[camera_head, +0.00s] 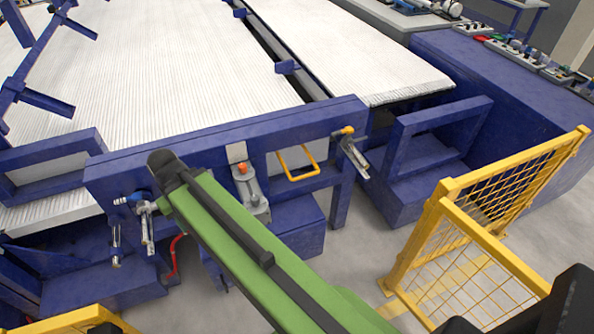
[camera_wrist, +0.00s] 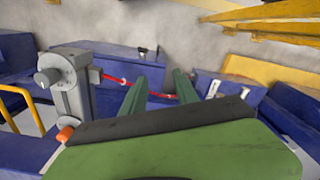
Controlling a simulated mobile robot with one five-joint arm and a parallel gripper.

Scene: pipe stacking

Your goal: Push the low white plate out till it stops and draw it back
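A white ribbed plate edge (camera_head: 52,212) shows low at the left, under the blue frame. Another white ribbed plate (camera_head: 350,50) lies to the right of the long dark gap. I cannot tell for sure which one is the low white plate. My green arm reaches from the lower right across the front of the blue frame, and its end hides what lies behind it. In the wrist view my gripper (camera_wrist: 160,84) has two green fingers standing apart with nothing between them. Neither plate is clearly visible in the wrist view.
A blue crossbar (camera_head: 300,125) carries a yellow handle (camera_head: 297,163), metal clamps (camera_head: 353,157) and a grey dial unit, which shows in the wrist view (camera_wrist: 66,85). A red hose (camera_wrist: 175,96) runs behind my fingers. A yellow mesh fence (camera_head: 500,200) stands right on grey floor.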

